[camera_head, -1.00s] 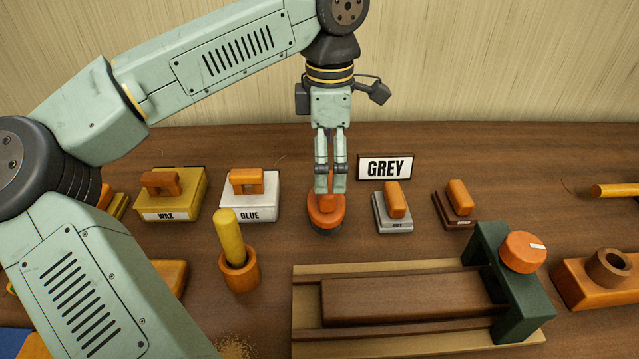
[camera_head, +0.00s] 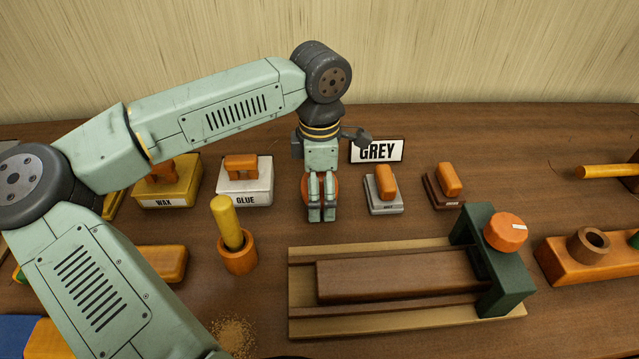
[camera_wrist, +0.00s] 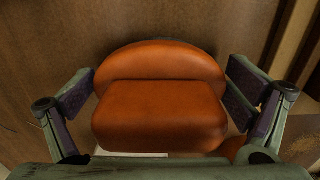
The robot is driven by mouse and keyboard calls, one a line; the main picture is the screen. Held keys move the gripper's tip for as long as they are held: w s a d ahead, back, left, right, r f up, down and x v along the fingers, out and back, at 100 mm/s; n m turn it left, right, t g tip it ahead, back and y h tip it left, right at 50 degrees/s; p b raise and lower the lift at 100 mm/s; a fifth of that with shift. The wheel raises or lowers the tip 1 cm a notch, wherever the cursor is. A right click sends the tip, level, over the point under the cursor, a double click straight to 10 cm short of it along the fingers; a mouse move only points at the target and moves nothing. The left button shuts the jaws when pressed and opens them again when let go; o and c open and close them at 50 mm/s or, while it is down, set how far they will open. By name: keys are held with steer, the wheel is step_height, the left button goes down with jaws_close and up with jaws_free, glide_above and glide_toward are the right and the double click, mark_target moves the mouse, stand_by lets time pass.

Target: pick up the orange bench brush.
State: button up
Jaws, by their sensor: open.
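The rounded orange piece between my fingers, which I take to be the orange bench brush (camera_wrist: 160,112), fills the middle of the wrist view, with a raised block in front of a rounded back. In the head view the brush (camera_head: 306,188) is mostly hidden behind my gripper (camera_head: 322,214), with only orange edges showing. My gripper is open and lowered over it. In the wrist view my gripper (camera_wrist: 161,97) has one finger on each side of the brush; I cannot tell whether the pads touch it.
The GLUE block (camera_head: 245,190) stands to the left, the grey block (camera_head: 383,207) and GREY sign (camera_head: 379,151) to the right. A wooden cup (camera_head: 239,262) with a yellow handle is nearer left. A wooden fixture (camera_head: 400,315) lies in front, with bare table between.

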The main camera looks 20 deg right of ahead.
steer(key=c, duration=1.6)
